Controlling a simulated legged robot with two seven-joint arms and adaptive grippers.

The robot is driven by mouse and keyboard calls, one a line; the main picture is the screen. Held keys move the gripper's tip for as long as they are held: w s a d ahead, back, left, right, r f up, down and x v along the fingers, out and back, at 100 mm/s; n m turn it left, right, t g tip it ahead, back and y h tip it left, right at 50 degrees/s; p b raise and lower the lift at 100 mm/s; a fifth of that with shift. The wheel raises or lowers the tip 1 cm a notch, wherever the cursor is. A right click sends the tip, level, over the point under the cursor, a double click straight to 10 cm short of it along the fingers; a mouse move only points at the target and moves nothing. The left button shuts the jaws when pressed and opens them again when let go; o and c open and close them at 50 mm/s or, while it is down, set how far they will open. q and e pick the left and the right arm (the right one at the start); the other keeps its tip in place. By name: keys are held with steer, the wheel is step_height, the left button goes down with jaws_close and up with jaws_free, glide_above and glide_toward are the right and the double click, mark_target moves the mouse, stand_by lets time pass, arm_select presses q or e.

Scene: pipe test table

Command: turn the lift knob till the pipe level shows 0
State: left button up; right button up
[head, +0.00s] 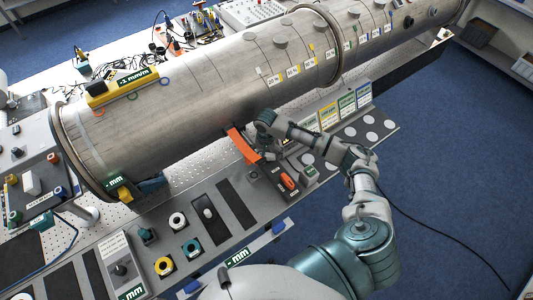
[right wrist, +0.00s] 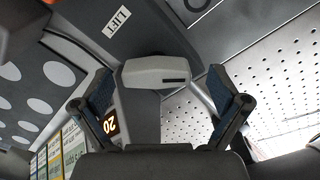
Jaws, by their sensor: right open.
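The grey steel pipe (head: 215,85) lies across the table. A yellow level (head: 122,88) sits on top of it near its left end, and its green display seems to read -2 mm/m. In the right wrist view the light grey lift knob (right wrist: 155,73), a bar with a dark slot, stands beside the LIFT label (right wrist: 117,22). My right gripper (right wrist: 160,95) is open, with one finger on each side of the knob; contact cannot be told. In the head view my right gripper (head: 262,130) hides the knob. My left gripper is not in view.
An orange part (head: 243,145) and an orange-handled control (head: 287,181) sit close to my right arm. A small display (right wrist: 109,125) near the knob seems to read 20. The front panel (head: 205,235) holds several knobs. Tools and wires lie behind the pipe.

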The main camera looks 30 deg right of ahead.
steer(key=shift+f, duration=0.1)
steer(key=shift+d, duration=0.4)
steer(key=c, duration=1.2)
steer(key=shift+o, duration=0.2)
steer(key=shift+f, duration=0.1)
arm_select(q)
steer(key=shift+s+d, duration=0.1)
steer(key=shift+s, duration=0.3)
arm_select(e)
steer(key=shift+a, duration=0.1)
steer(key=shift+n, duration=0.3)
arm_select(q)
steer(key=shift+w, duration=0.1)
arm_select(e)
steer(key=n, duration=0.7)
